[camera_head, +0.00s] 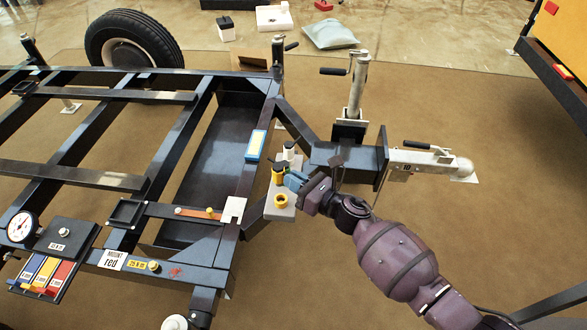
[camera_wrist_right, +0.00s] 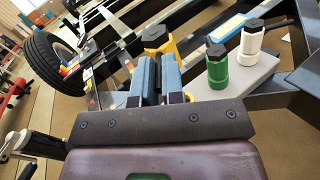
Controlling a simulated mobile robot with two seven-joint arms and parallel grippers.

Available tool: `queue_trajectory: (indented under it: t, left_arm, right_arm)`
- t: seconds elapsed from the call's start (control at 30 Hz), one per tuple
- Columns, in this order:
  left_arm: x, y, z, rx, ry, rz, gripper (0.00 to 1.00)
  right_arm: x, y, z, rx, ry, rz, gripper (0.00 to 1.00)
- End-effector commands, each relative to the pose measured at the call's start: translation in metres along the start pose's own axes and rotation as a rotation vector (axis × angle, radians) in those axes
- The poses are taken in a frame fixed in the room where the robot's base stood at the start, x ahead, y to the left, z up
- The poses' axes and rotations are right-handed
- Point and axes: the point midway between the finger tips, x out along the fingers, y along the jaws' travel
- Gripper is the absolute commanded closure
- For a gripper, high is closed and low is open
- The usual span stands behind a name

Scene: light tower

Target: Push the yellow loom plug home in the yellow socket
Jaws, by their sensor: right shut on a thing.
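The yellow loom plug (camera_head: 278,178), with a black hexagonal top, is at the fingertips of my right gripper (camera_head: 290,181). In the right wrist view, the plug (camera_wrist_right: 157,40) shows beyond the two blue fingers of the gripper (camera_wrist_right: 157,75), which are shut on it. The yellow socket (camera_head: 281,200) is a ring on the grey plate (camera_head: 272,212). The ring looks empty and lies nearer the camera than the plug. I cannot tell how high the plug is above the plate. My left gripper is not in view.
A green plug (camera_wrist_right: 217,67) and a white plug (camera_wrist_right: 250,40) stand upright on the plate beside the gripper. Dark trailer frame beams (camera_head: 255,215) lie close by. A blue-and-white box (camera_head: 256,145) sits on a beam. A gauge panel (camera_head: 60,240) is at left.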

Motion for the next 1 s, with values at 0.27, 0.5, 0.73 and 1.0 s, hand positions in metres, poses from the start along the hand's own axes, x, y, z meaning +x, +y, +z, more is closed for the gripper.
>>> queue_trajectory:
  t: [0.27, 0.5, 0.73, 1.0]
  left_arm:
    - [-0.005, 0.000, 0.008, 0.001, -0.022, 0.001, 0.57]
    - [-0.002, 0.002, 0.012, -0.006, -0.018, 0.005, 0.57]
    - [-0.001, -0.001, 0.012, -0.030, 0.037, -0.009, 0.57]
    - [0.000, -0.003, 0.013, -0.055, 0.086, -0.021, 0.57]
  right_arm:
    - [0.000, 0.000, 0.000, 0.000, 0.000, 0.000, 1.00]
    - [-0.003, -0.001, -0.010, 0.004, 0.006, 0.001, 1.00]
    - [-0.004, -0.004, -0.031, 0.007, 0.009, 0.000, 1.00]
    - [-0.003, -0.008, -0.046, 0.005, 0.007, 0.000, 1.00]
